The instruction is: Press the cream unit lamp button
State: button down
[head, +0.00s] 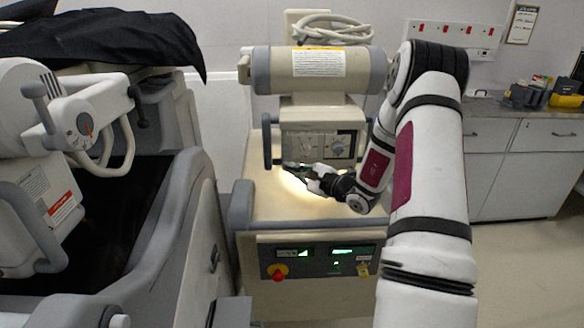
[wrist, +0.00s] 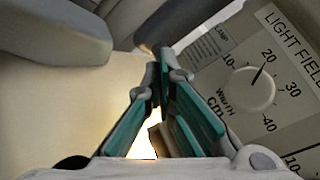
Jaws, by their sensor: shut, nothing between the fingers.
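The cream unit (head: 262,200) stands in the middle of the head view. Its front box (head: 345,145) carries a dial and a dark panel. In the wrist view, this panel (wrist: 290,75) shows a LIGHT FIELD scale, a round cream knob (wrist: 249,90) and a LAMP label (wrist: 222,32). The lamp button itself cannot be made out. My gripper (head: 288,166) is shut and empty at the lower left of the box. In the wrist view, my gripper's tips (wrist: 162,62) overlap the panel's left edge; I cannot tell whether they touch it.
Bright light falls on the unit's top below the box. A grey handle (head: 266,140) stands left of the box. A white and grey machine (head: 185,215) under a black cover (head: 105,38) is close on the left. A counter (head: 520,165) stands at the right.

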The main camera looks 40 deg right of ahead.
jog(key=shift+s+a, duration=0.4)
jog(key=shift+s, duration=0.25)
jog(key=shift+s+a, duration=0.7)
jog(key=shift+s, duration=0.35)
jog(key=shift+s+a, duration=0.7)
jog(key=shift+s, duration=0.35)
